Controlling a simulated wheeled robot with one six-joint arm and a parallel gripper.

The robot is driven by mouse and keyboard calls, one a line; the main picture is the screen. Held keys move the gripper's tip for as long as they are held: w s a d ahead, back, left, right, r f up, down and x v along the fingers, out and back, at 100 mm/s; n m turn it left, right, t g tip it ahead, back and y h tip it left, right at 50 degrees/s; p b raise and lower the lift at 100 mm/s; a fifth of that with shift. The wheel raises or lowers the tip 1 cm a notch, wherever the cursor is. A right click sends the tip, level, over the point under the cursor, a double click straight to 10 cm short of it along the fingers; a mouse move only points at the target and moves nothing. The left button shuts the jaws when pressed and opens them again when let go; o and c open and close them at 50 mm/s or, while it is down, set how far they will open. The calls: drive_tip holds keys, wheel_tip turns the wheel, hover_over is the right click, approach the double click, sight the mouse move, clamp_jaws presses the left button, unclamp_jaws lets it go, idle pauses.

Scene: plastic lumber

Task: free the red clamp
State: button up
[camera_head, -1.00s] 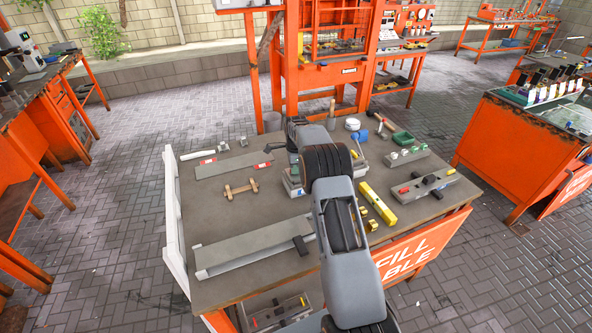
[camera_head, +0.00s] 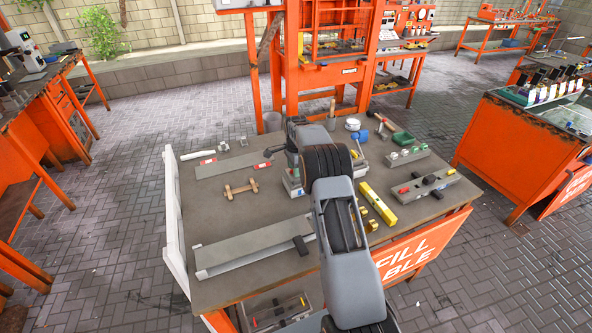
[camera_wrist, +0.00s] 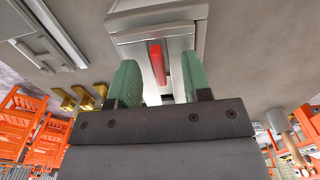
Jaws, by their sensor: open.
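In the wrist view a narrow red bar (camera_wrist: 157,63), which may be the red clamp, stands out from a pale grey block-like fixture (camera_wrist: 130,42). My gripper (camera_wrist: 158,78) has two green finger pads, spread apart on either side of the red bar, with a gap visible on both sides. Its fingers are open and hold nothing that I can see. In the head view my arm hides the bar, and only the fixture's edge (camera_head: 291,187) shows beside my wrist.
A white rail (camera_head: 173,220) runs along the left edge. The left middle is mostly clear.

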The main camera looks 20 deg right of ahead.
drive_tip(key=shift+r, duration=0.1)
drive_tip(key=shift+r+p, duration=2.25)
drive_tip(key=shift+r, duration=1.2)
